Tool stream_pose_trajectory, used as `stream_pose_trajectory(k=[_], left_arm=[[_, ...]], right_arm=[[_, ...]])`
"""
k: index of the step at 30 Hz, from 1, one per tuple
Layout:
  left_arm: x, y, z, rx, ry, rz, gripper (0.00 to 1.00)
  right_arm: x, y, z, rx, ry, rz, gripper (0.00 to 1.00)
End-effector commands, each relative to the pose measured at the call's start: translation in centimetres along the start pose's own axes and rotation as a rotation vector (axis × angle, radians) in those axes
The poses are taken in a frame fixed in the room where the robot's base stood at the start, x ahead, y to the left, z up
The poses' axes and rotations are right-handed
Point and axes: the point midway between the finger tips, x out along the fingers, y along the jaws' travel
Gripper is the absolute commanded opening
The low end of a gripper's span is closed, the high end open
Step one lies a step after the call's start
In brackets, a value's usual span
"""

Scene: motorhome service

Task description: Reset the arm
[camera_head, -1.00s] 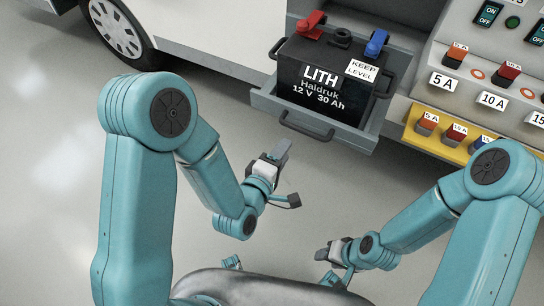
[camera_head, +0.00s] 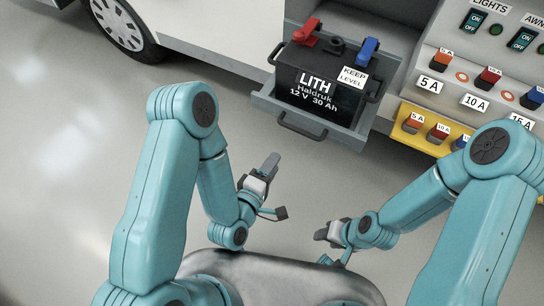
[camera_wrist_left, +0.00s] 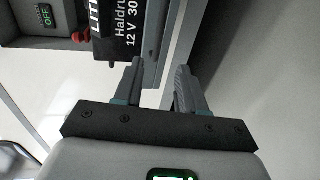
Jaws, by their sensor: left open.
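My left gripper (camera_head: 268,170) is in the middle of the head view, empty, in front of and below the battery drawer. In the left wrist view its two fingers (camera_wrist_left: 158,88) stand apart with nothing between them. My right gripper (camera_head: 326,233) is low in the head view, to the right of the left one; it is small there and its jaw opening is unclear. Both arms are bent, with the grippers close to my body.
A black LITH battery (camera_head: 318,85) with red and blue terminals sits in a grey pulled-out drawer (camera_head: 265,101). A panel (camera_head: 450,60) with switches and fuses is at right, above a yellow fuse tray (camera_head: 403,137). A wheel (camera_head: 119,22) is upper left. The floor (camera_head: 75,150) is clear.

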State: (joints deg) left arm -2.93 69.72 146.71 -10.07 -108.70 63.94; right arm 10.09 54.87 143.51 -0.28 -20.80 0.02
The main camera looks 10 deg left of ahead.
Motion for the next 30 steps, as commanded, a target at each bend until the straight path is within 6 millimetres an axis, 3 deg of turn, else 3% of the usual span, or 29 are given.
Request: stream_pose_trajectory(k=[9, 11, 14, 15, 19, 23, 27, 30], left_arm=[[-0.1, 0.7, -0.5, -0.003, 0.012, 0.0, 0.4], [-0.2, 2.0, -1.5, -0.006, 0.039, 0.009, 0.4], [-0.3, 5.6, -4.8, -0.007, 0.118, 0.024, 0.4], [-0.3, 5.6, -6.0, 0.018, 0.132, -0.039, 0.4], [-0.8, 2.7, -7.2, 0.172, 0.08, -0.291, 0.4], [-2.9, -0.9, -7.0, 0.346, -0.078, -0.562, 0.4], [-6.9, -5.0, -4.8, 0.522, -0.381, -0.805, 0.4], [-9.9, -6.9, -2.8, 0.61, -0.61, -0.901, 0.4]], right_arm=[[-0.7, -0.2, 0.0, 0.0, 0.0, 0.0, 0.49], [-1.6, -0.6, 0.0, 0.0, 0.0, 0.0, 0.49], [-4.1, -1.5, 0.1, 0.0, 0.0, 0.0, 0.49], [-4.9, -1.8, 0.1, 0.0, 0.0, 0.0, 0.49], [-6.1, -2.2, 0.1, 0.0, 0.001, 0.0, 0.49], [-7.0, -2.5, 0.1, 0.0, 0.0, 0.0, 0.49], [-7.1, -2.6, 0.1, 0.0, 0.0, 0.0, 0.49], [-7.0, -2.5, 0.1, 0.0, 0.0, 0.0, 0.49]])
